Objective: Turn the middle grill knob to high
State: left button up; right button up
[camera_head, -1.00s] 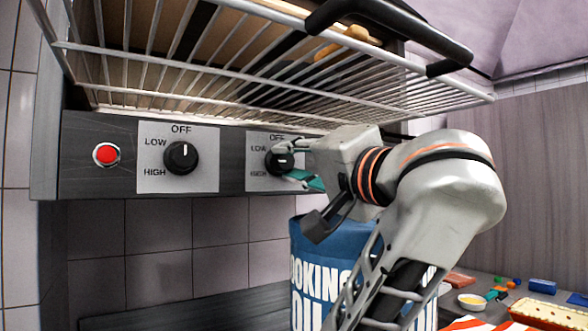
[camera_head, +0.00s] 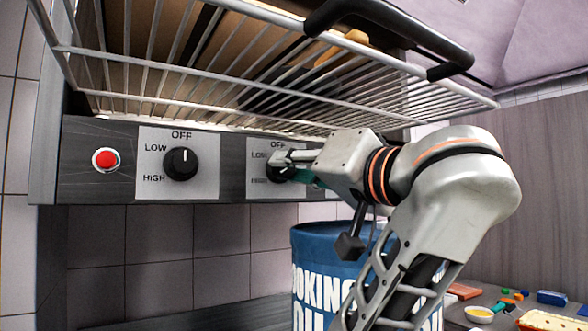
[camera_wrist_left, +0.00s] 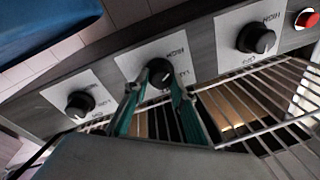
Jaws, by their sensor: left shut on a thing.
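The middle grill knob (camera_head: 273,174) is a round black knob on a white label plate marked OFF, LOW and HIGH. In the head view it is mostly hidden by my left gripper (camera_head: 291,167), which is shut on it. In the left wrist view the teal fingers of the left gripper (camera_wrist_left: 156,97) lie on either side of the middle knob (camera_wrist_left: 160,72). I cannot make out where its pointer stands. My right gripper is not in view.
Another black knob (camera_head: 181,164), pointing up toward OFF, and a red button (camera_head: 106,160) are to the left. The wire grill rack (camera_head: 240,85) overhangs the panel. A blue cooking oil drum (camera_head: 312,243) stands below and behind my arm. A third knob (camera_wrist_left: 80,104) shows in the wrist view.

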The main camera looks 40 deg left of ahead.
pick_arm(q)
jog(key=o, duration=1.1)
jog(key=shift+a, duration=0.1)
jog(key=v, duration=0.7)
jog(key=shift+d, duration=0.3)
